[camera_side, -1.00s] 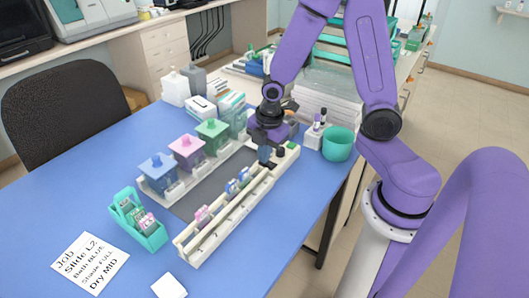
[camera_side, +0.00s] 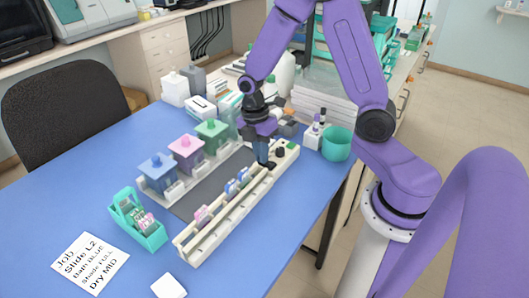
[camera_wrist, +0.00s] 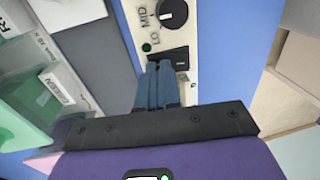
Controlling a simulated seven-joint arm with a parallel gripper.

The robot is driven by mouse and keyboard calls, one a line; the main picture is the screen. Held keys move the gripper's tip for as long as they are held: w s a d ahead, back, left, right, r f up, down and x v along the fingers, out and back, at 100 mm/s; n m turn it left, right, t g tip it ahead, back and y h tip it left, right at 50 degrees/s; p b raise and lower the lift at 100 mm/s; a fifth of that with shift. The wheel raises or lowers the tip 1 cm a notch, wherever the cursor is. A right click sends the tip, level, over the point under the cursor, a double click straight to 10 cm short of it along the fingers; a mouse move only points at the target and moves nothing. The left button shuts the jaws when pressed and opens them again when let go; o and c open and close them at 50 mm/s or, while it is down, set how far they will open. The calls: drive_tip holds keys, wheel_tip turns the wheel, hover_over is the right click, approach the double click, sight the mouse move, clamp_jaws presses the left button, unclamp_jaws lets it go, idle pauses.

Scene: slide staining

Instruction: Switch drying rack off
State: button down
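The drying rack (camera_side: 213,245) is a long cream rail on the blue table, with a few slides standing in it. Its control panel is at the far end. In the wrist view the panel (camera_wrist: 207,35) shows a black knob (camera_wrist: 173,14) with MID and LO marks, a small green lamp (camera_wrist: 147,47) and a dark rocker switch (camera_wrist: 172,60). My gripper (camera_side: 267,164) points down at the panel end. Its blue fingers (camera_wrist: 158,72) are together and empty, with the tips at the switch and partly covering it. I cannot tell whether they touch it, or the switch's position.
Blue (camera_side: 158,174), pink (camera_side: 187,154) and green (camera_side: 212,135) staining jars stand left of the rack. A teal slide box (camera_side: 151,236) and a job card (camera_side: 90,262) lie in front. A teal cup (camera_side: 336,144) stands right of the panel.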

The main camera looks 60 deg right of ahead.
drive_tip(key=shift+s+a+f, duration=0.2)
drive_tip(key=shift+s+f, duration=0.15)
drive_tip(key=shift+s, duration=0.15)
drive_tip(key=shift+s+r, duration=0.1)
drive_tip(key=shift+s, duration=0.45)
drive_tip(key=r, duration=0.1)
drive_tip(key=w+r, duration=0.1)
drive_tip(key=r, duration=0.1)
drive_tip(key=w+r, duration=0.1)
drive_tip(key=r, duration=0.1)
drive_tip(key=shift+w+d, duration=0.1)
drive_tip(key=shift+w, duration=0.05)
wheel_tip(320, 180, up, 9)
drive_tip(key=w, duration=0.1)
drive_tip(key=s+a+f+m+t, duration=0.1)
drive_tip(key=s+a+m, duration=0.1)
drive_tip(key=s, duration=0.8)
drive_tip(key=s+a+m, duration=0.3)
drive_tip(key=s, duration=0.8)
drive_tip(key=shift+f+t, duration=0.4)
drive_tip(key=shift+a, duration=0.1)
